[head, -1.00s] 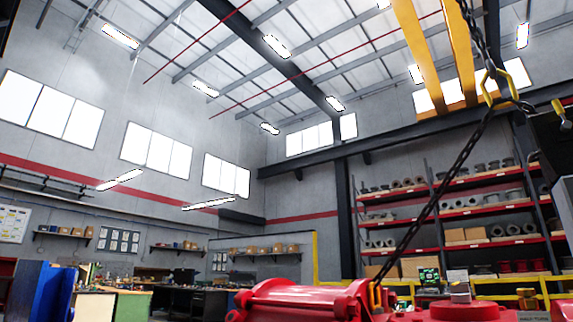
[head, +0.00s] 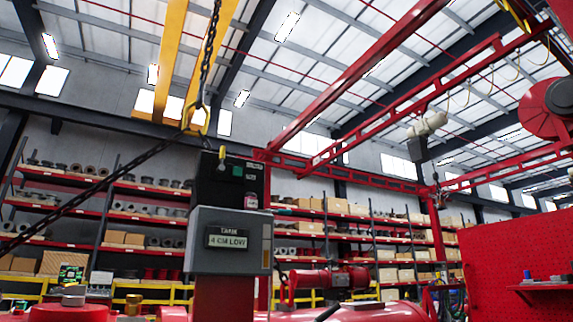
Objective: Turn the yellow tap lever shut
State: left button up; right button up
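I cannot make out the yellow tap lever for certain. A small yellow piece (head: 222,154) shows on top of the dark control box, but it is too small to identify. A red valve actuator body (head: 350,311) lies along the bottom edge and is mostly cut off. A small brass-coloured fitting (head: 133,303) stands at the lower left. Neither of my grippers is in view.
A grey box (head: 228,240) with a display reading "4 CM LOW" stands on a red post. A taut chain (head: 90,193) runs from the hook (head: 196,118) down left. Shelves (head: 150,217) line the back; a red pegboard (head: 520,255) stands right.

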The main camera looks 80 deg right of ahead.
aim_at(221, 168)
jog(key=z, duration=2)
jog(key=i+l+u, duration=0.1)
jog(key=i+l, duration=0.2)
